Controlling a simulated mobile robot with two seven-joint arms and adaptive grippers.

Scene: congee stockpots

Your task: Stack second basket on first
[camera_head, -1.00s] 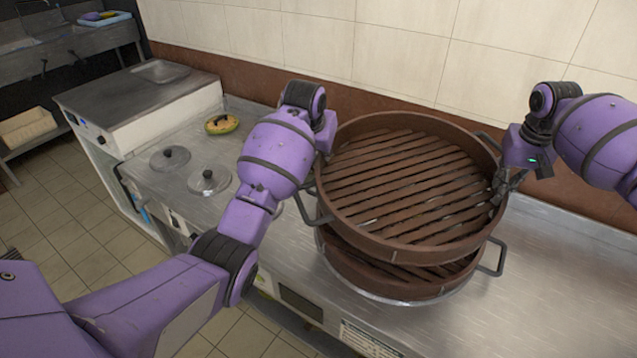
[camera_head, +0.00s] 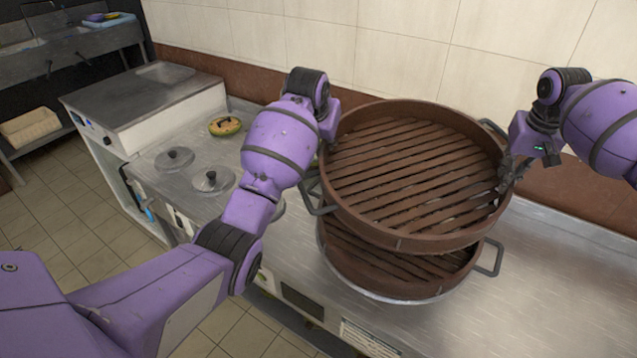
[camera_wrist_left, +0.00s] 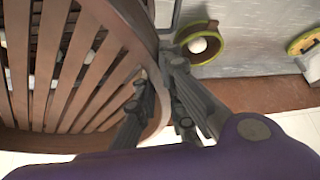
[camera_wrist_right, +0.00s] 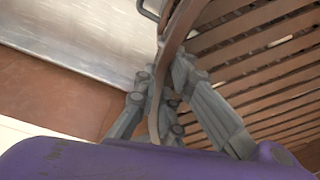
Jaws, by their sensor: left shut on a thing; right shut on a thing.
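The second basket (camera_head: 410,175), round and brown with a slatted floor and dark side handles, is held in the air above the first basket (camera_head: 375,272).
The steel counter (camera_head: 560,270) is clear to the right. Two round lids (camera_head: 212,180) and a small green-rimmed dish (camera_head: 225,126) lie to the left. The tiled wall (camera_head: 400,45) stands close behind.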

